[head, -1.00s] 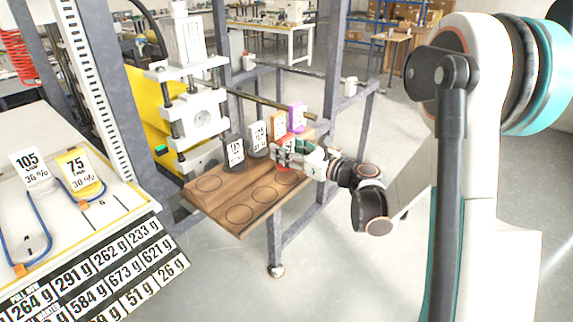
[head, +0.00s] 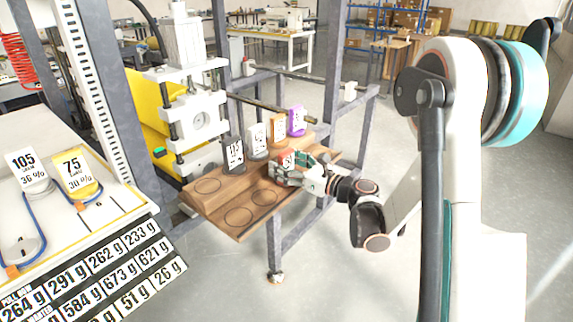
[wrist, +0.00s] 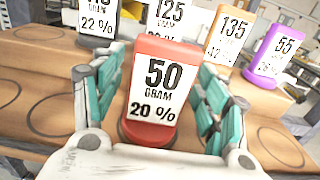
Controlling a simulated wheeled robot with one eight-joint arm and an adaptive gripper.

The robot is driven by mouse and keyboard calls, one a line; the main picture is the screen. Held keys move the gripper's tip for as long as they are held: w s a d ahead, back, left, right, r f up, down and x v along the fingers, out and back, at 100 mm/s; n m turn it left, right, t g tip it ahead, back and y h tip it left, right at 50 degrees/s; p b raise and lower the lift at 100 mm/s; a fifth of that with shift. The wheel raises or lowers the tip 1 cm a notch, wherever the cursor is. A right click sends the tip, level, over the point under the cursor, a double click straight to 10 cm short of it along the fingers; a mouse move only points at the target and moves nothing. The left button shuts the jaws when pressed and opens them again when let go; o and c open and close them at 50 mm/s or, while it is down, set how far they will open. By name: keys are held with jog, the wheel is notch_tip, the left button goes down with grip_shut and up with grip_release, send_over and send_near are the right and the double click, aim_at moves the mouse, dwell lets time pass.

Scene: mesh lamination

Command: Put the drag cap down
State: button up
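The red cap (wrist: 157,90), labelled 50 gram 20 %, stands upright on the wooden board (head: 222,205) between my fingers. In the head view the red cap (head: 286,157) is partly hidden by my gripper (head: 294,168). In the wrist view my gripper (wrist: 158,100) is open around the cap, with a teal-padded finger on each side and narrow gaps beside it. The cap's dark round foot shows low between the fingers, at the board's surface.
Behind stand a dark cap (head: 234,152), a grey-white cap (head: 257,139), an orange cap (head: 279,131) and a purple cap (head: 297,121), in a row on a raised step. Empty circles (head: 238,217) mark the board's front. A press (head: 195,115) stands at the left.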

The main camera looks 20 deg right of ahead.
jog(key=shift+r, duration=0.15)
jog(key=shift+s+d+p, duration=0.25)
jog(key=shift+p, duration=0.05)
jog(key=p+v, duration=0.2)
jog(key=v, duration=0.9)
